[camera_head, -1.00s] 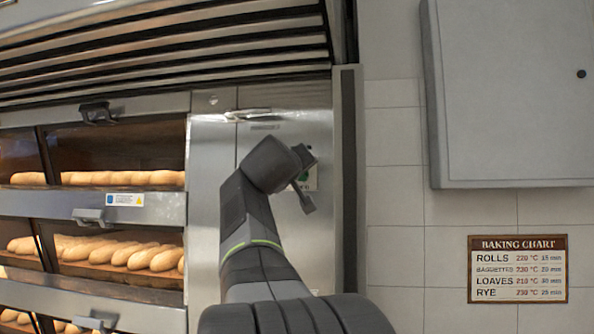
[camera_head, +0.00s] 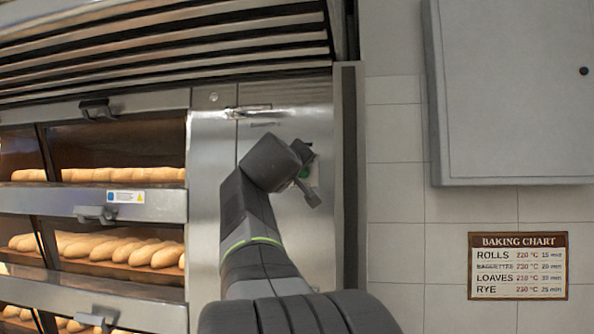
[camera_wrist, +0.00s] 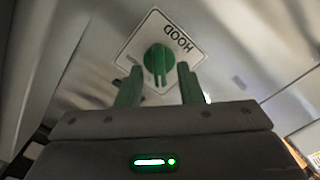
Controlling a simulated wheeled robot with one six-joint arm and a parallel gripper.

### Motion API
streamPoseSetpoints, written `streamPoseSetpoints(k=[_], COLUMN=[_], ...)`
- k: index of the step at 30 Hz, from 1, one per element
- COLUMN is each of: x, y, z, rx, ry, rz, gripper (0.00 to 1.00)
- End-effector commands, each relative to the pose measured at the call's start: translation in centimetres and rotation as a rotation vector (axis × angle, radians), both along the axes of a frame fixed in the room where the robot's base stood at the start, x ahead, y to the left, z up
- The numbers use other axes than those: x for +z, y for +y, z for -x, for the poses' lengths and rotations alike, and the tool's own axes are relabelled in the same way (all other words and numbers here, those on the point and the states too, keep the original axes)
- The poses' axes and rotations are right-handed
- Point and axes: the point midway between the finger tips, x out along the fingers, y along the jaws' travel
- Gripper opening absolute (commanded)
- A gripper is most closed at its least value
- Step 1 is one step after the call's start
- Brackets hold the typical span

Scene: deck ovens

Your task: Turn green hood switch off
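The green hood switch (camera_wrist: 158,60) is a round knob with a raised grip bar, on a white plate (camera_wrist: 186,28) marked HOOD. In the wrist view it lies between and just beyond the tips of my gripper (camera_wrist: 160,70). The two fingers are apart, one on each side of the knob, and nothing is held. I cannot tell whether they touch it.
The steel oven front (camera_head: 212,200) and decks with bread (camera_head: 120,175) are to the left. A dark vertical post (camera_head: 349,200) stands close right of my gripper. A grey wall cabinet (camera_head: 510,100) and a baking chart (camera_head: 518,266) are further right.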

Motion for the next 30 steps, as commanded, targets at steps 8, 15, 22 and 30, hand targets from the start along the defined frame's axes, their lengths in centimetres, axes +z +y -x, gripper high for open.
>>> streamPoseSetpoints(k=[8,15,22,30], x=[-0.3,-0.3,-0.1,0.0], y=[1.0,2.1,2.6,2.6], z=[4.8,10.1,12.8,13.3], rx=[0.004,0.005,0.002,0.000], ry=[-0.004,-0.002,-0.001,0.000], rz=[-0.001,-0.001,0.000,0.000], gripper=[0.34,0.34,0.34,0.34])
